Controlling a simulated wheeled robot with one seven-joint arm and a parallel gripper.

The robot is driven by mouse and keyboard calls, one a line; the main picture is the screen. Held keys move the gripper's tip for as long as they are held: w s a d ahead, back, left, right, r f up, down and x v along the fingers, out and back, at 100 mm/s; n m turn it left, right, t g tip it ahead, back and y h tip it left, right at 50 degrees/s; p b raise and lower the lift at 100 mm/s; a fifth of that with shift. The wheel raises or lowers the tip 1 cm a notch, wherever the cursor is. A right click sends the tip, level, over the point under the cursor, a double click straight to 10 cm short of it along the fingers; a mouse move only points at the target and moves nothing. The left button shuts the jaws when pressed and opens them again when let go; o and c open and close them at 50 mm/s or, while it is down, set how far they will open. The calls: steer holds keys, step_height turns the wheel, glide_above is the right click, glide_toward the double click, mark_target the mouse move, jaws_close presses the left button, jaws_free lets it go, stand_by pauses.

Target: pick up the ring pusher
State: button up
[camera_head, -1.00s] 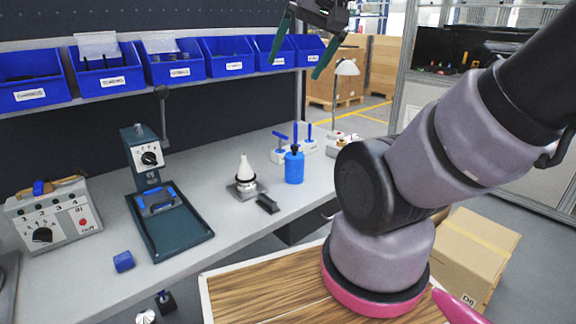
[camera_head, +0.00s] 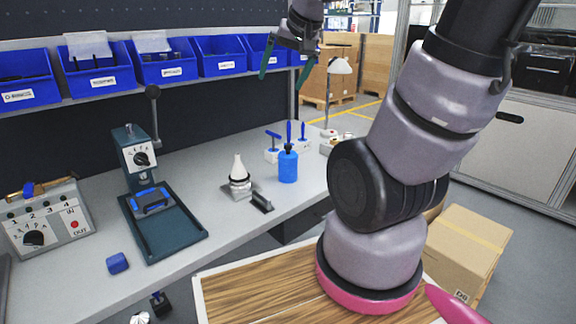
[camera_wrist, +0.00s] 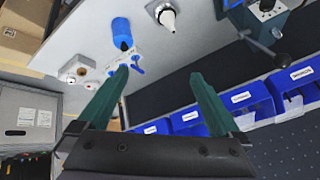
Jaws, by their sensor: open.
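The frames do not make clear which item is the ring pusher. A white rack (camera_head: 272,156) on the bench holds several upright blue-handled tools (camera_head: 289,131), one with a T-shaped top; the rack also shows in the wrist view (camera_wrist: 138,57). In front of it stands a blue cylinder (camera_head: 288,168) with a dark top. To its left is a white cone (camera_head: 239,169) on a metal base, with a small black block (camera_head: 262,203) beside it. My gripper (camera_head: 286,78) is open and empty, above the back of the bench; its spread green fingers (camera_wrist: 162,76) show in the wrist view.
Blue labelled bins (camera_head: 222,56) line the shelf close behind my gripper. A lever press (camera_head: 140,160), a control box (camera_head: 46,220) and a blue block (camera_head: 117,263) occupy the left bench. The front middle bench is clear.

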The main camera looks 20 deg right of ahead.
steer(key=w+d+f+h, duration=0.1)
steer(key=w+d+f, duration=0.3)
steer(key=w+f, duration=0.7)
steer(key=n+h, duration=0.1)
steer(key=h, duration=0.1)
glide_toward(289, 156)
steer(key=w+f, duration=0.1)
steer(key=w, duration=0.1)
steer(key=x, duration=1.1)
steer(key=shift+s+d+f, duration=0.15)
steer(key=shift+s+f, duration=0.1)
steer(key=shift+s, duration=0.1)
